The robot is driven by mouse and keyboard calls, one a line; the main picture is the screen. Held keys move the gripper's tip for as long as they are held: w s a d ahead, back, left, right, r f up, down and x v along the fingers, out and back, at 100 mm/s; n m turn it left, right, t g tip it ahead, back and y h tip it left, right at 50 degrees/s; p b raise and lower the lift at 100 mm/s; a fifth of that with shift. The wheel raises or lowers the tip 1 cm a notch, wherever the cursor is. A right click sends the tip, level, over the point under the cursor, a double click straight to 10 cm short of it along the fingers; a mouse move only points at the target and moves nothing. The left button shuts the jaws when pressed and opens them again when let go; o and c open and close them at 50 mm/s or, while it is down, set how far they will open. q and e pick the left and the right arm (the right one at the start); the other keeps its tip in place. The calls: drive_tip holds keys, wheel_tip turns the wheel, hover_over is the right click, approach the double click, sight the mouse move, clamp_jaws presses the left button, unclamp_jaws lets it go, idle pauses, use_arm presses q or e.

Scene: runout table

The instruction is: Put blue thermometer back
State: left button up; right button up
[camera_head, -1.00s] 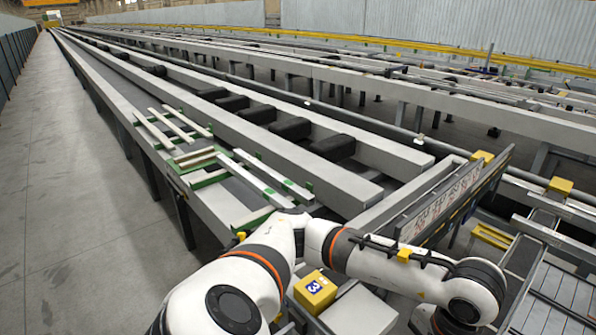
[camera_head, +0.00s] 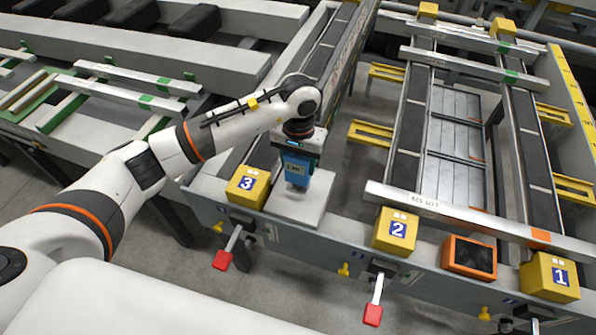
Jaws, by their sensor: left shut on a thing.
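The blue thermometer (camera_head: 295,168) is a small blue device with a light label. My left gripper (camera_head: 299,155) is shut on it and points down. The thermometer is upright, over a light grey block-like pad (camera_head: 312,205) beside the yellow box numbered 3. I cannot tell whether its lower end touches the pad. The gripper body hides its upper part. My right gripper is not in view.
Yellow boxes numbered 3 (camera_head: 248,186), 2 (camera_head: 395,231) and 1 (camera_head: 549,277) line the front edge, with an orange framed panel (camera_head: 469,257) between the last two. Red-ended levers (camera_head: 373,313) hang below. A metal bar (camera_head: 470,220) crosses the right conveyor.

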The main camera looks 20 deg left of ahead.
sight(298, 173)
use_arm(q)
drive_tip(key=shift+f, duration=0.65)
wheel_tip(298, 173, down, 3)
drive_tip(key=shift+r+p, duration=0.15)
drive_tip(key=shift+p, duration=0.35)
drive_tip(key=shift+f+b, duration=0.25)
drive_tip(key=shift+b, duration=0.1)
drive_tip(key=o, duration=0.8)
drive_tip(key=shift+r, duration=0.1)
drive_tip(key=shift+o, duration=0.2)
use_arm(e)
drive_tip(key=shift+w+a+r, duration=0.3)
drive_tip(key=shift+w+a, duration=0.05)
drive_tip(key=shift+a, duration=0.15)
